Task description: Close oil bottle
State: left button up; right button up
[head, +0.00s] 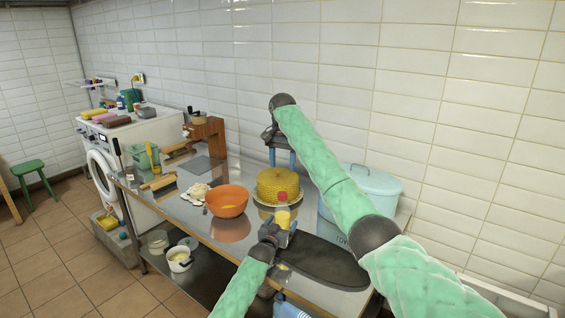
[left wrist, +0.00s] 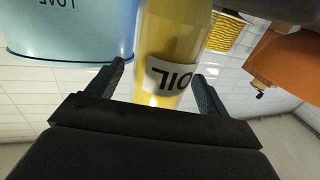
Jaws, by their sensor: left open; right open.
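The oil bottle (head: 282,218) is yellow with a red top (head: 282,197) and stands upright near the middle of the metal table. In the left wrist view the bottle (left wrist: 172,45) appears upside down with its white OIL label, between my two open fingers. My left gripper (head: 279,226) is open at the bottle's near side; I cannot tell whether a finger touches it. My right gripper (head: 283,158) is open and empty, pointing down behind the bottle, above or beyond the yellow cake. Whether the red top is fully seated is too small to tell.
The metal table (head: 240,243) also holds a yellow cake (head: 278,183) on a plate, an orange bowl (head: 227,200) and a dark oval mat (head: 325,262).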

pick_arm(q)
jog(key=b+v, duration=0.1)
jog(key=v, duration=0.4)
jog(key=shift+s+a+f+b, duration=0.1)
jog(key=shift+s+b, duration=0.1)
jog(key=shift+b, duration=0.2)
jog(key=shift+s+a, duration=0.1)
jog(key=shift+s, duration=0.15)
jog(key=shift+s, duration=0.1)
